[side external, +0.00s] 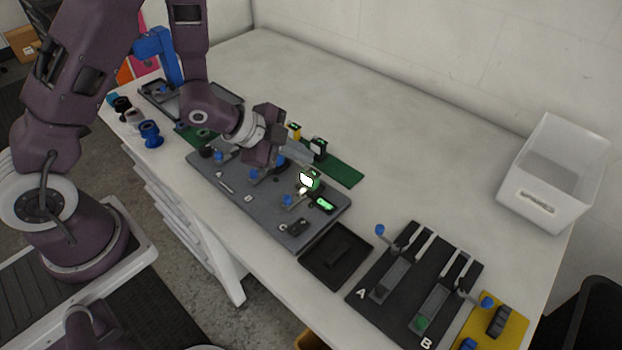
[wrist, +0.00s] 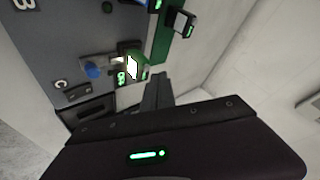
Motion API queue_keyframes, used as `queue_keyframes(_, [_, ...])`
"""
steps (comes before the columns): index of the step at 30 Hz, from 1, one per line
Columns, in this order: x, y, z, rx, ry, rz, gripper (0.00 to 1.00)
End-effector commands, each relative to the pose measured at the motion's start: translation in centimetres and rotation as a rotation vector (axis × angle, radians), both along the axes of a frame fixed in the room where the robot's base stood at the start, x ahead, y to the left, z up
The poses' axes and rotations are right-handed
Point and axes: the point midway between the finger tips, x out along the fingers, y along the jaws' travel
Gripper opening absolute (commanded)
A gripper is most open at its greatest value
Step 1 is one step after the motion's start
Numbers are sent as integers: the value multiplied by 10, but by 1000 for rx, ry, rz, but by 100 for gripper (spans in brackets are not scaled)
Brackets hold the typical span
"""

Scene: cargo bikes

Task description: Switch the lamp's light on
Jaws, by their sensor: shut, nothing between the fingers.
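A lamp (side external: 307,180) with a green housing and a bright white glowing face stands near the right end of the grey panel. It also shows in the wrist view (wrist: 133,67), with a blue-knobbed clamp or lever (wrist: 93,71) beside it. My gripper (side external: 268,162) is above the panel, left of the lit lamp in the side view. In the wrist view its fingers (wrist: 157,90) are together and empty, close to the lamp; whether they touch it I cannot tell. I cannot make out a switch on the lamp.
The grey panel (side external: 235,190) carries several blue-knobbed levers. Dark block-like units (side external: 318,148) stand on the green strip (side external: 343,172) behind. A black tray (side external: 336,256), a black A/B fixture (side external: 397,297) and a clear bin (side external: 552,175) lie to the right. The back table is clear.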

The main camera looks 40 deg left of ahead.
Motion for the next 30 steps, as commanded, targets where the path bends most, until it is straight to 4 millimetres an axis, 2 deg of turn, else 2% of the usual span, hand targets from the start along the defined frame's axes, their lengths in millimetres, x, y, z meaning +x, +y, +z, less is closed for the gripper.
queue_keyframes(15, [1,0,58,-1,-3,-1,0])
queue_keyframes(26, [1,3,65,4,-2,20,0])
queue_keyframes(29, [0,22,96,21,-8,155,0])
queue_keyframes(30, [-5,34,116,22,-4,250,0])
